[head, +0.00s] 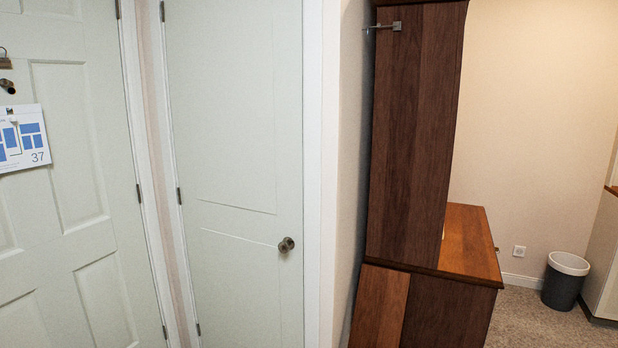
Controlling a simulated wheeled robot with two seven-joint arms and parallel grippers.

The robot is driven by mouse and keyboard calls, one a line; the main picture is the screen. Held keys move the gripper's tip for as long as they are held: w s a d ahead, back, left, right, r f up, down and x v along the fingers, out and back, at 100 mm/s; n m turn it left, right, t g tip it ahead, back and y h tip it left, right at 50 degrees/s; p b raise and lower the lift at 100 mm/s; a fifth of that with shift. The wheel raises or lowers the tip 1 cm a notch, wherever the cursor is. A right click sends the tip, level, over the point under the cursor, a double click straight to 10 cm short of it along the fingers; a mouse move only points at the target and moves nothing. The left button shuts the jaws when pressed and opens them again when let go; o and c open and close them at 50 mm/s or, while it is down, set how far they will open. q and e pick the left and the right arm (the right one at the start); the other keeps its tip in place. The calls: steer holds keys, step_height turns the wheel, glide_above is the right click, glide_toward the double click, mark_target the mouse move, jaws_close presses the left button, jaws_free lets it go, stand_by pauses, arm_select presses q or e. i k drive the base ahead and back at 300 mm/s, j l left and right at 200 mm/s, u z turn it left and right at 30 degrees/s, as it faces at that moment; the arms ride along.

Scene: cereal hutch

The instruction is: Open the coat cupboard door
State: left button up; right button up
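A pale grey-green panelled door (236,130) stands shut in a white frame in the middle left of the head view; it looks like the coat cupboard door. Its round metal knob (286,245) is on the right side, below mid-height. Its hinges (179,196) are on the left edge. Neither of my grippers is in view, and nothing touches the knob.
Another panelled door (85,150) with a calendar-like sheet (22,138) is at the left. A dark wooden hutch (415,130) with a lower cabinet (445,310) stands right of the door. A bin (563,282) stands on carpet (530,322) at the right.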

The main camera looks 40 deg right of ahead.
mark_target(236, 67)
steer(key=z, duration=1.05)
